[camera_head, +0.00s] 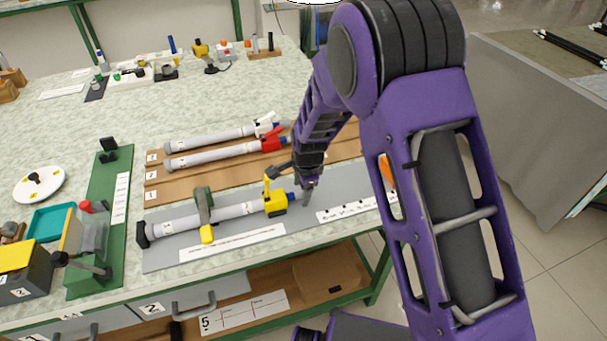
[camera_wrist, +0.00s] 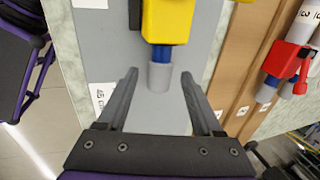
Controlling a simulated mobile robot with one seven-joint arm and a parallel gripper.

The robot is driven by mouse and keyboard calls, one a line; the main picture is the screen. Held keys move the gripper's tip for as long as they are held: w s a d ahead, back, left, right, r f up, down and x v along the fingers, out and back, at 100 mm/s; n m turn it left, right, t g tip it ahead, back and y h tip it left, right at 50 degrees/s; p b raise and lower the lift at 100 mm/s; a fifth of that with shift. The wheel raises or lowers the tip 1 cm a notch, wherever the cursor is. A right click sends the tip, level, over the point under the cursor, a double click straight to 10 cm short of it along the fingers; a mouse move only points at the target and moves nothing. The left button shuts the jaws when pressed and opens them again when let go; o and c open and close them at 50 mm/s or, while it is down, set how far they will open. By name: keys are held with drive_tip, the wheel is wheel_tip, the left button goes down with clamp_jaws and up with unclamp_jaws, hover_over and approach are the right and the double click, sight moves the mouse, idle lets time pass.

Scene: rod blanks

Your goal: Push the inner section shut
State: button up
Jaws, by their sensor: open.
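A grey telescoping rod (camera_head: 235,211) lies on a grey mat (camera_head: 160,258), with a yellow lever clamp (camera_head: 275,203) at its right end. The clamp's yellow body (camera_wrist: 167,20) and a blue collar (camera_wrist: 161,53) show in the wrist view. The short grey end of the inner section (camera_wrist: 160,76) sticks out of the collar. My gripper (camera_wrist: 160,80) is open, its fingertips on either side of that end, with gaps showing. In the head view my gripper (camera_head: 307,190) is just right of the clamp and partly hides the inner section.
A dark stop (camera_head: 143,235) stands at the rod's left end, and a green-and-yellow holder (camera_head: 205,215) spans the rod. Behind it, rods with white (camera_head: 267,125) and red (camera_head: 272,140) clamps lie on a brown board (camera_head: 185,187). The mat's right part carries a printed strip (camera_head: 345,209).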

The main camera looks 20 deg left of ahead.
drive_tip(key=p+v, duration=0.1)
drive_tip(key=v, duration=1.5)
drive_tip(key=shift+s+r+p, duration=0.2)
drive_tip(key=shift+r+p, duration=0.1)
drive_tip(key=shift+d, duration=0.15)
